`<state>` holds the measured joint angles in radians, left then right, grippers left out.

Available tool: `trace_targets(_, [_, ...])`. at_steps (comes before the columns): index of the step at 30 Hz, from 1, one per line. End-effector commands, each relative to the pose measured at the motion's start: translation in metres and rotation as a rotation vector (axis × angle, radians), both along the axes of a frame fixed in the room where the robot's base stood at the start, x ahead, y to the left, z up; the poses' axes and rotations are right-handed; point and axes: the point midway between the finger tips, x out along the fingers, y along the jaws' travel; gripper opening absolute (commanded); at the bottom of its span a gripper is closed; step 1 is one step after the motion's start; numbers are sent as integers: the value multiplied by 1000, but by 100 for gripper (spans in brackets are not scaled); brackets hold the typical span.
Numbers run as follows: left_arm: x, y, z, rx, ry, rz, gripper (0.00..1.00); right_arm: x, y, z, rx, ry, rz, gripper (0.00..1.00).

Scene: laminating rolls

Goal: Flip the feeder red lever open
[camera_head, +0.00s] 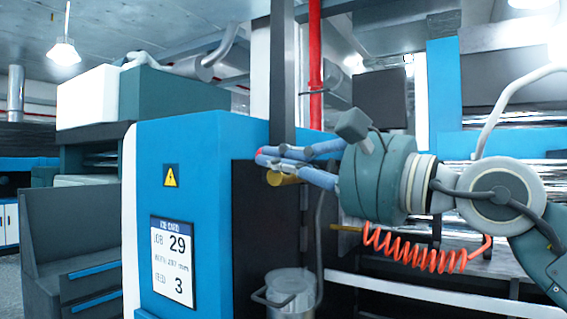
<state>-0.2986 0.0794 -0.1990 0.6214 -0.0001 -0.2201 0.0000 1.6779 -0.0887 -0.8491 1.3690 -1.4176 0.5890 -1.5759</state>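My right gripper (283,163) reaches in from the right. Its blue-grey fingers point left, in front of the dark side of the blue machine (212,135). A small red tip (260,155) shows just at the left end of the fingers. It may be part of the red lever, but the fingers hide most of it. I cannot tell whether they touch or grip it. A yellow-brown cylinder end (280,179) sits just below the fingers. My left gripper is not in view.
A job card (173,263) and a yellow warning sign (171,176) are on the blue panel. A metal bucket (291,291) stands below the gripper. A dark upright post (282,75) and a red vertical pipe (315,75) rise behind it.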

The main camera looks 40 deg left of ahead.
Motion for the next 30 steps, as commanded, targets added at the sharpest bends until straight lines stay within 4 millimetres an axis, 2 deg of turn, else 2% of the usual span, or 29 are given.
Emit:
trace_targets(17, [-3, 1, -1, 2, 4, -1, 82, 0, -2, 0, 0, 0, 0, 0])
trace_targets(23, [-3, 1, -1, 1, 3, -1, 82, 2, -31, -5, 0, 0, -3, 0])
trace_targets(30, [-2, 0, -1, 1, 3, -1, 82, 3, -82, -12, 1, 1, -3, 0])
